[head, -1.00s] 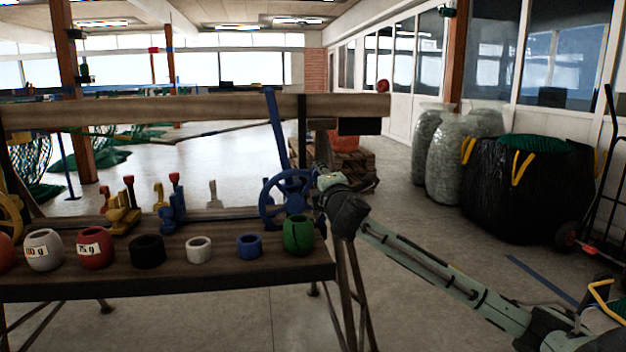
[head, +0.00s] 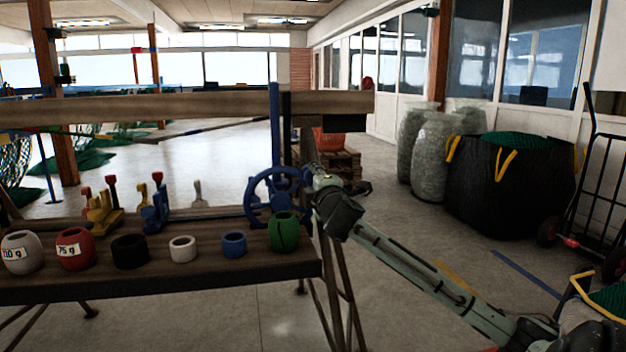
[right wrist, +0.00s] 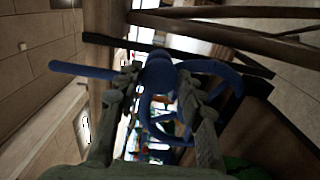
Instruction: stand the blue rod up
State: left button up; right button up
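The blue rod (head: 275,125) stands nearly upright at the right end of the bench, in front of the wooden beam. Its lower end meets the blue handwheel (head: 250,208). My right gripper (head: 308,178) is beside the handwheel at the rod's foot. In the right wrist view the rod (right wrist: 85,70) runs off to the left, and its thick blue end sits between the two fingers (right wrist: 159,78), which look closed on it. The spokes and rim of the handwheel (right wrist: 190,125) show just beyond. My left gripper is not in view.
A row of ring weights lies along the bench front, with a green pot (head: 284,232) nearest my right arm. Yellow and blue levers (head: 104,215) stand behind. The wooden beam (head: 180,107) crosses above. A black sack (head: 510,185) stands on the floor at right.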

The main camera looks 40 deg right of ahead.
jog(key=o, duration=0.3)
jog(key=v, duration=1.2)
jog(key=shift+s+f, duration=0.1)
jog(key=shift+s, duration=0.05)
